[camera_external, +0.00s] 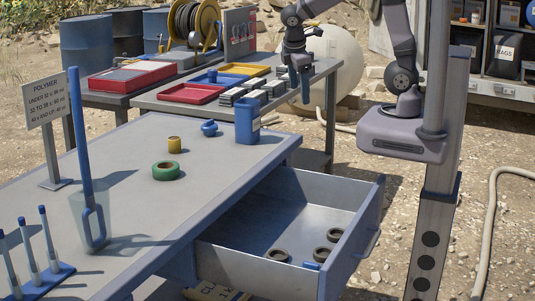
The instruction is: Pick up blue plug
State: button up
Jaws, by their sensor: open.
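A small rounded blue piece, which looks like the blue plug (209,128), lies on the grey workbench (120,180) near its far edge, left of a blue cup. Another small blue piece (311,265) sits at the front of the open drawer; it is too small to tell what it is. My gripper (299,80) hangs pointing down, beyond and to the right of the blue plug, apart from it. It is open. A bluish part shows at its tip; its fingers are small and hard to make out.
A blue cup (247,122) stands at the workbench's far right corner. Green tape (166,170) and a yellow cylinder (174,145) lie nearby. The open drawer (345,225) holds several dark rings. A clear beaker (92,222) with a tall blue stirrer stands left.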

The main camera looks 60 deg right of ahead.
aim_at(210, 125)
jog(key=w+a+n+t+h+b, duration=0.2)
jog(key=w+a+n+t, duration=0.15)
jog(key=w+n, duration=0.35)
jog(key=w+a+n+t+h+b, duration=0.2)
jog(key=w+a+n, duration=0.25)
jog(key=w, duration=0.55)
jog(key=w+a+n+t+h+b, duration=0.25)
jog(key=w+a+n, duration=0.2)
jog(key=w, duration=0.35)
jog(key=shift+n, duration=0.4)
jog(key=f, duration=1.1)
jog(key=shift+w+d+f, duration=0.2)
jog(key=shift+d+f, duration=0.05)
jog(key=shift+f, duration=0.35)
jog(key=shift+p+x, duration=1.15)
jog(key=shift+x, duration=2.55)
jog(key=shift+s, duration=0.1)
jog(key=c, duration=1.1)
